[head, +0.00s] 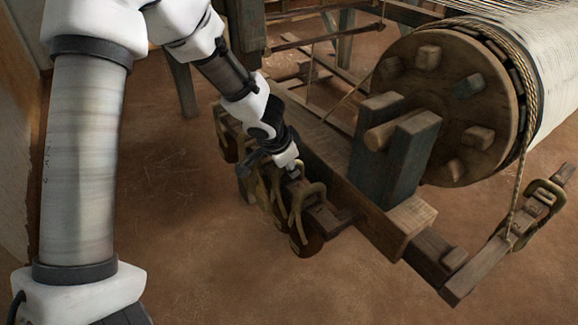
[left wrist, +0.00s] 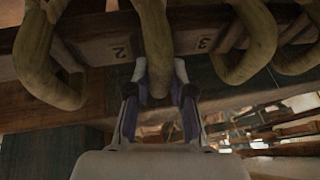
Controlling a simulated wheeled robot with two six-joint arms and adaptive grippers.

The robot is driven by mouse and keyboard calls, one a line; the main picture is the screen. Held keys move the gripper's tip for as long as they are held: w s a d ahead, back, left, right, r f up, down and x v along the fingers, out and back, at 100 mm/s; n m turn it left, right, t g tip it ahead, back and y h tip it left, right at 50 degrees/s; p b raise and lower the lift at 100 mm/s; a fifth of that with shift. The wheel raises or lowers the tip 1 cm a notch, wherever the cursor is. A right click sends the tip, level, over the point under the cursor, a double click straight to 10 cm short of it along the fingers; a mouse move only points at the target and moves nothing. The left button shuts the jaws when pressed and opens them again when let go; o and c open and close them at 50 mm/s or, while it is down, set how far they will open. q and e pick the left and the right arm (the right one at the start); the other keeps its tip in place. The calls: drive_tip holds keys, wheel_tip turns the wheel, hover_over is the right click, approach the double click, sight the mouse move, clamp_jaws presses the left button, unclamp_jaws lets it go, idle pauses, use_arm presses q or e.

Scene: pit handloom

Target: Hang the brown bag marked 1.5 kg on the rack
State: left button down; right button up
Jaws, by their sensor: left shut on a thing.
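My left gripper (head: 285,165) is at the wooden rack (head: 338,215) at the near end of the loom. In the left wrist view its two fingers (left wrist: 160,88) are shut around the olive-brown loop handle (left wrist: 155,40) of a bag. That handle is in front of the rack board (left wrist: 190,20), between the figures 2 and 3. Whether it rests on a peg cannot be told. Other brown bags (head: 306,240) with similar loops hang along the rack, on both sides of the gripper. The 1.5 kg mark is not readable. My right gripper is not in view.
The big wooden warp beam (head: 440,105) and its post (head: 405,155) stand right of the rack. A rope (head: 520,170) runs down to a wooden arm (head: 480,265) at the right. Neighbouring handles (left wrist: 250,45) are close to the fingers. The earthen floor (head: 200,260) is clear.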

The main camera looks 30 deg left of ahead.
use_arm(q)
drive_tip(key=c, duration=0.9)
unclamp_jaws()
drive_tip(key=shift+f, duration=0.1)
drive_tip(key=shift+c, duration=0.2)
drive_tip(key=shift+s, duration=0.1)
drive_tip(key=v, duration=1.2)
